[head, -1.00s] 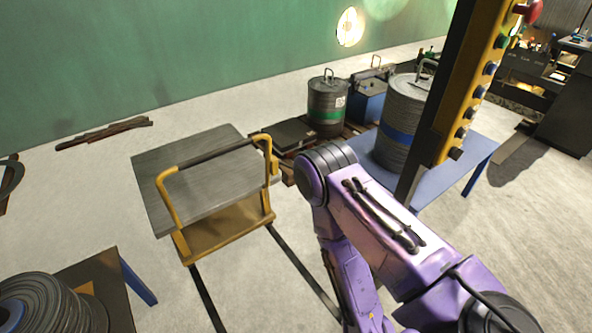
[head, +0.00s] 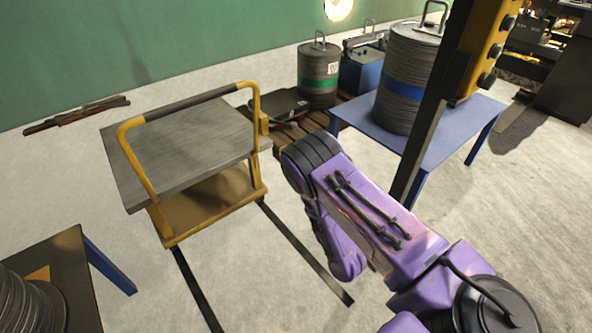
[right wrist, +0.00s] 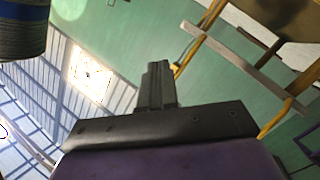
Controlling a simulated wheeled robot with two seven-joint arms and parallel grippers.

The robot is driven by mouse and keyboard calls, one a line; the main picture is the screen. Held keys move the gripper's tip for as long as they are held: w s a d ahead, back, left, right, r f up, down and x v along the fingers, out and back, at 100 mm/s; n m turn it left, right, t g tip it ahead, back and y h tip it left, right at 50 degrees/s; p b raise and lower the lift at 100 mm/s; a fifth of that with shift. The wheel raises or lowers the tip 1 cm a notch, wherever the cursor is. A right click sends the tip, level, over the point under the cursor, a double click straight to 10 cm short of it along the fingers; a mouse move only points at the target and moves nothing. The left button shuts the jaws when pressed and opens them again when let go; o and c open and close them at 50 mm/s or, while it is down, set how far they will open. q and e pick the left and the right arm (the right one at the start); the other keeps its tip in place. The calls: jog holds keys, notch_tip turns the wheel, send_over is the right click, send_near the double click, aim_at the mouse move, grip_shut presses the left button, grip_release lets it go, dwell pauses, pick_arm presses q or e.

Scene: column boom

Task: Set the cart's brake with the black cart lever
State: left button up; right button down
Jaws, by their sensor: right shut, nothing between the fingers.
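The cart (head: 190,150) stands left of centre in the head view, with a grey deck, a yellow lower shelf and a yellow push handle (head: 137,168) with a dark grip bar. A small yellow box (head: 264,124) sits on the handle's right post. I cannot make out the black cart lever. My right arm is right of the cart in the head view, its gripper hidden there. In the right wrist view my right gripper (right wrist: 157,85) is shut and empty. Yellow bars and a grey panel show beyond it at upper right. My left gripper is not in view.
Two dark strips (head: 305,252) run along the floor from the cart. A blue table (head: 447,125) with a large drum (head: 405,75) stands right, behind a dark upright with a yellow box (head: 478,50). A dark table (head: 60,255) is at lower left. Pale floor lies between.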

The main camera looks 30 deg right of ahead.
pick_arm(q)
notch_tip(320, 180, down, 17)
jog(key=b, duration=1.3)
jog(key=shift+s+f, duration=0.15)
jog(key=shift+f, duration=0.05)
pick_arm(e)
jog(key=w+d+r+n+t, duration=0.1)
jog(key=w+r+n+t, duration=0.1)
jog(key=w+n+t, duration=0.7)
jog(key=w+t, duration=0.1)
jog(key=t, duration=0.1)
jog(key=shift+t, duration=0.3)
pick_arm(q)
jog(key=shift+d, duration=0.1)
pick_arm(e)
jog(key=shift+r, duration=0.1)
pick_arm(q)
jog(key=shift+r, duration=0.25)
pick_arm(e)
jog(key=x, duration=1.4)
jog(key=shift+w, duration=0.1)
